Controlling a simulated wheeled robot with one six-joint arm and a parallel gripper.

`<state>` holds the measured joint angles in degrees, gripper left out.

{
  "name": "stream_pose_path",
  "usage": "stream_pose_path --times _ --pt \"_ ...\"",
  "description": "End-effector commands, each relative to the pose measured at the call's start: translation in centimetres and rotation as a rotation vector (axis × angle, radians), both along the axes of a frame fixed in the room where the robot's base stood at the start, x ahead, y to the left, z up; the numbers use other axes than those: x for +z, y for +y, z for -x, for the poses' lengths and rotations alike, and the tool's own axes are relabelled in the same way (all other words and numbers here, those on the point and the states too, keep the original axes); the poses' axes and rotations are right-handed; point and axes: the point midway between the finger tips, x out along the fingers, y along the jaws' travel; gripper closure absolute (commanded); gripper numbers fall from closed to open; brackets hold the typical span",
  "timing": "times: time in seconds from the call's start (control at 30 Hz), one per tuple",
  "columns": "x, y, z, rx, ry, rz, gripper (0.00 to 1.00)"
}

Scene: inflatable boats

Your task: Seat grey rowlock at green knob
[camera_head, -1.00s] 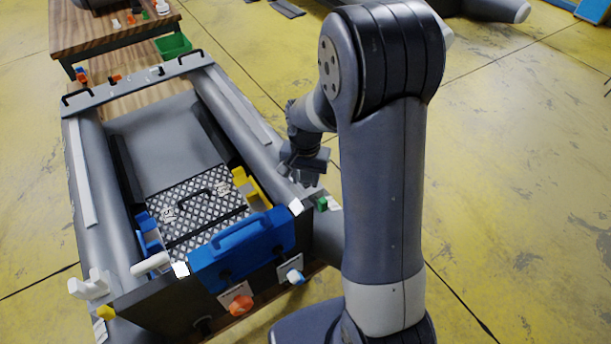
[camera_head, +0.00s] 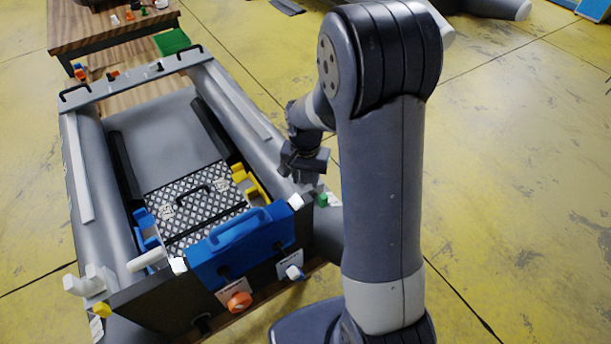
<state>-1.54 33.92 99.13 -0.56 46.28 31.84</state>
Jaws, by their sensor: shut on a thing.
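My gripper (camera_head: 302,172) hangs over the right tube of the grey inflatable boat (camera_head: 262,152), near its front right corner. It is shut on a small grey piece, taken to be the grey rowlock, which is dark and mostly hidden by the jaws. The green knob (camera_head: 323,200) sits at that corner, just below and right of my gripper in the picture. I cannot tell whether the held piece touches the tube.
A white rowlock (camera_head: 88,283) stands by a yellow knob (camera_head: 102,310) at the front left corner. A blue case (camera_head: 240,250) sits on the transom, with an orange knob (camera_head: 239,301) below. A wooden table (camera_head: 105,32) stands behind.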

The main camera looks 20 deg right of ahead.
Motion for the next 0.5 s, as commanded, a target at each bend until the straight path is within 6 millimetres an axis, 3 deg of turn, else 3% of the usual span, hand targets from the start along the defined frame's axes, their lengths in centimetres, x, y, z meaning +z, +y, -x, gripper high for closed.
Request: stream_pose_path --times 0.3,0.33,0.5 --pt "-0.23 0.0 0.0 0.0 0.0 0.0 0.96" --pt "-0.23 0.0 0.0 0.0 0.0 0.0 0.62" --pt "-0.22 -0.01 -0.01 0.0 0.0 0.0 0.48"
